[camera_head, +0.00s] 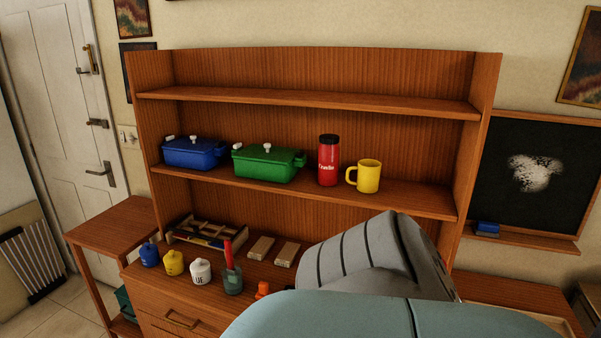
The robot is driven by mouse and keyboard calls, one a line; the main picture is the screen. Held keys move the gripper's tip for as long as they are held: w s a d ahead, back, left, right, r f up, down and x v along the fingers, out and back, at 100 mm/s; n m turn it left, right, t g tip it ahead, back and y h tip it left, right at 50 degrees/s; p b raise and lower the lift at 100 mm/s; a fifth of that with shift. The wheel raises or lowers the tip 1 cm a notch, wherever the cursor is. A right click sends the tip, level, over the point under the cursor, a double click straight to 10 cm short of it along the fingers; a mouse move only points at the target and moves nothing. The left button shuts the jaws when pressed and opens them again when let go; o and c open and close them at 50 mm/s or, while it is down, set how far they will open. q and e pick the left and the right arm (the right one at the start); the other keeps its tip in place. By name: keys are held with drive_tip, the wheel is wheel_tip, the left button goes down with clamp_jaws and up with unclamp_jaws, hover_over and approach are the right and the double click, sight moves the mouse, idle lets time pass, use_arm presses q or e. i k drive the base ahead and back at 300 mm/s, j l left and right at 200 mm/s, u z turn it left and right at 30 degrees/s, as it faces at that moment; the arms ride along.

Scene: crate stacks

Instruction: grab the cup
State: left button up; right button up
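The yellow cup (368,176) stands upright on the middle shelf (415,198) of the wooden hutch, with its handle pointing left. It is right of a red bottle (328,161) with a black cap, with a small gap between them. An arm of mine fills the lower right of the head view, below the cup. Its gripper is not visible, and neither gripper shows in this view.
Left of the bottle are a green lidded pot (268,163) and a blue lidded pot (193,153). The top shelf (300,99) is empty. Small jars, a wooden tray (207,232) and blocks sit on the lower counter. A chalkboard (534,178) hangs at right.

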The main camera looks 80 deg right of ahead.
sight(369, 170)
drive_tip(key=z, duration=2.95)
drive_tip(key=i+j+u, duration=0.3)
drive_tip(key=j, duration=0.2)
